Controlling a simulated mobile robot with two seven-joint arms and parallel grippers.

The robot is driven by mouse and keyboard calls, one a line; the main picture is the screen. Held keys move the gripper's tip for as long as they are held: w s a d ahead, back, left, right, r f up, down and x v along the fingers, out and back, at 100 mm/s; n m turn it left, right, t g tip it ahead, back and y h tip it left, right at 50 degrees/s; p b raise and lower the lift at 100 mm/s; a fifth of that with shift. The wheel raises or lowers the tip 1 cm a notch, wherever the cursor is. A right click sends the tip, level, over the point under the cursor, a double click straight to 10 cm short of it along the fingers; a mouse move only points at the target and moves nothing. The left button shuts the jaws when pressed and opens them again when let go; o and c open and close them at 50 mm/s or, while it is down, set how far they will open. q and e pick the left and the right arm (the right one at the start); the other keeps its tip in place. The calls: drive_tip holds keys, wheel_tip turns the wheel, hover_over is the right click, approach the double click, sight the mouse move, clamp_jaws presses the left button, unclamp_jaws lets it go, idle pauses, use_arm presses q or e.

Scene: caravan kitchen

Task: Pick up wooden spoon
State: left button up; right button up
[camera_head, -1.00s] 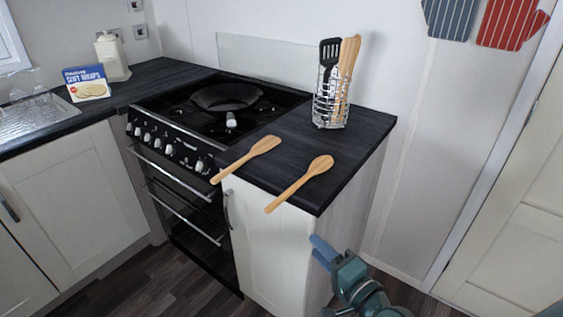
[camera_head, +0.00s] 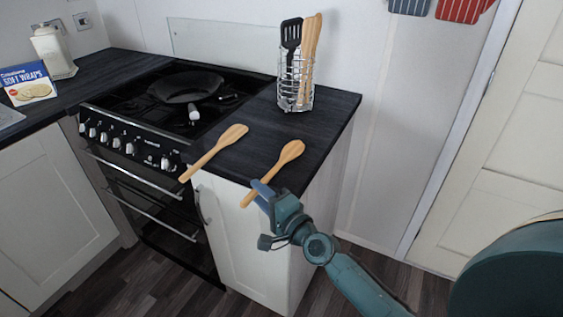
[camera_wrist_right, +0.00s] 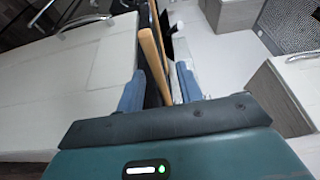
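Two wooden spoons lie on the dark counter with their handles sticking out past its front edge. The right spoon (camera_head: 284,156) has its handle end beside my right gripper (camera_head: 259,195). The left spoon (camera_head: 215,150) lies apart from the gripper. In the right wrist view, the blue fingers of my right gripper (camera_wrist_right: 160,88) are spread, and a wooden handle (camera_wrist_right: 152,62) appears in the gap between them. A gap shows beside the handle, so the fingers do not look closed on it. My left gripper is not in view.
A wire holder (camera_head: 295,85) with a black spatula and wooden utensils stands at the counter's back. A black pan (camera_head: 186,86) sits on the stove (camera_head: 130,105). A white cabinet (camera_head: 240,240) is below the spoons. Open floor lies to the right.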

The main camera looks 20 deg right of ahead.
drive_tip(key=x, duration=0.4)
drive_tip(key=shift+w+f, duration=0.1)
drive_tip(key=shift+f, duration=0.05)
drive_tip(key=shift+c, duration=0.6)
clamp_jaws()
